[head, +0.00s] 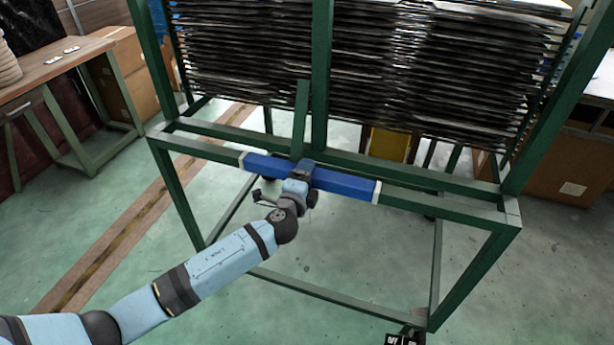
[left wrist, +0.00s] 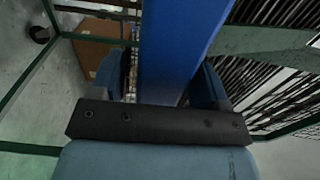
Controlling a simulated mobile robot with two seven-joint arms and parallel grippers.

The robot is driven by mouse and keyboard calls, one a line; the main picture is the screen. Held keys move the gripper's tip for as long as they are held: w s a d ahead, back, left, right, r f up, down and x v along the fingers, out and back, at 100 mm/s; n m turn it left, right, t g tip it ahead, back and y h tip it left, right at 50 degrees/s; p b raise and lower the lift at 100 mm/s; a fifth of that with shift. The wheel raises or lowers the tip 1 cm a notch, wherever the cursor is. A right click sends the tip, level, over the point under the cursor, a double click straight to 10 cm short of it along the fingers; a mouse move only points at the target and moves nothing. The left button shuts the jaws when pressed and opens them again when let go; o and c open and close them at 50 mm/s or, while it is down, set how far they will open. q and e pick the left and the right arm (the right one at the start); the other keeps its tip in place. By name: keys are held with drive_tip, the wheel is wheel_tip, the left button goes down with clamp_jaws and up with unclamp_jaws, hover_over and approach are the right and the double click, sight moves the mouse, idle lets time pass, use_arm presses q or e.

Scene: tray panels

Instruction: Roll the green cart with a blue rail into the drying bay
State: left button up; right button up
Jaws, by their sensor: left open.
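The green cart (head: 470,209) stands in front of me, its frame holding a tall stack of dark tray panels (head: 380,60). Its blue rail (head: 345,184) is fixed along the near upper bar, with pale ends. My left gripper (head: 302,172) is at the rail, a little left of its middle. In the left wrist view, the left gripper (left wrist: 167,85) is open, with the blue rail (left wrist: 175,45) passing between its two fingers. Whether a finger touches the rail I cannot tell. My right gripper is not in view. I cannot make out the drying bay.
A workbench (head: 45,75) with green legs stands at the left, cardboard boxes (head: 130,65) beside it. A brown strip with a dark line (head: 125,225) crosses the floor left of the cart. A brown box (head: 560,170) stands at the right. The green floor at the left front is clear.

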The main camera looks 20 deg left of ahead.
use_arm(q)
drive_tip(key=shift+w, duration=0.3)
clamp_jaws()
